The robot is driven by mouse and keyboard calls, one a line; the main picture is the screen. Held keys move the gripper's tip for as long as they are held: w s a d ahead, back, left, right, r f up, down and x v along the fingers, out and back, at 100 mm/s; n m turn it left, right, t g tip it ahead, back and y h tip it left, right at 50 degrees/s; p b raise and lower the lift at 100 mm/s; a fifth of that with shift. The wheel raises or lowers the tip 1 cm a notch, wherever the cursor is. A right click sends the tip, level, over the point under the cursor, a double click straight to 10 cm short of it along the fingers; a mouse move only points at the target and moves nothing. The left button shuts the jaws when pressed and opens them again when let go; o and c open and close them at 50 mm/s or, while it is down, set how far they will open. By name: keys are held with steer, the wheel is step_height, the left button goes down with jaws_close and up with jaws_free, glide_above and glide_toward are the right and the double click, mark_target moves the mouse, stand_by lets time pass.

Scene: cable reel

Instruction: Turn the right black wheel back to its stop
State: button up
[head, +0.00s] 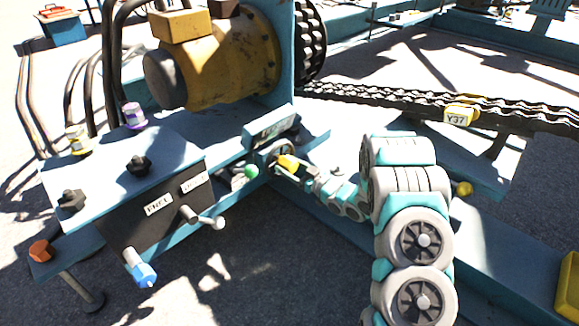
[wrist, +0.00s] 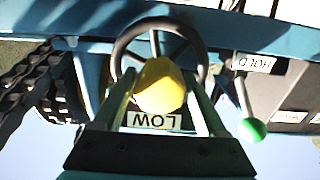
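Two black lobed wheels stand on the blue-topped control box in the head view, the right black wheel (head: 138,166) and a left one (head: 71,200). My gripper (head: 293,170) is away to the right of them, at a yellow knob (head: 287,162) in front of a black spoked handwheel (head: 268,150). In the wrist view my gripper (wrist: 160,90) has its fingers apart, one on each side of the yellow knob (wrist: 159,86). The handwheel (wrist: 118,50) shows behind it. I cannot tell whether the fingers touch the knob. The two lobed wheels are not in the wrist view.
A green-knobbed lever (wrist: 251,129) stands beside the handwheel. Grey handles (head: 205,218) and a blue-tipped handle (head: 143,270) stick out from the box front. Purple (head: 133,115) and yellow (head: 77,140) caps stand on its back edge. A yellow motor (head: 215,65) is behind.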

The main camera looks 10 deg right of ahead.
jaws_close()
stand_by(0.4)
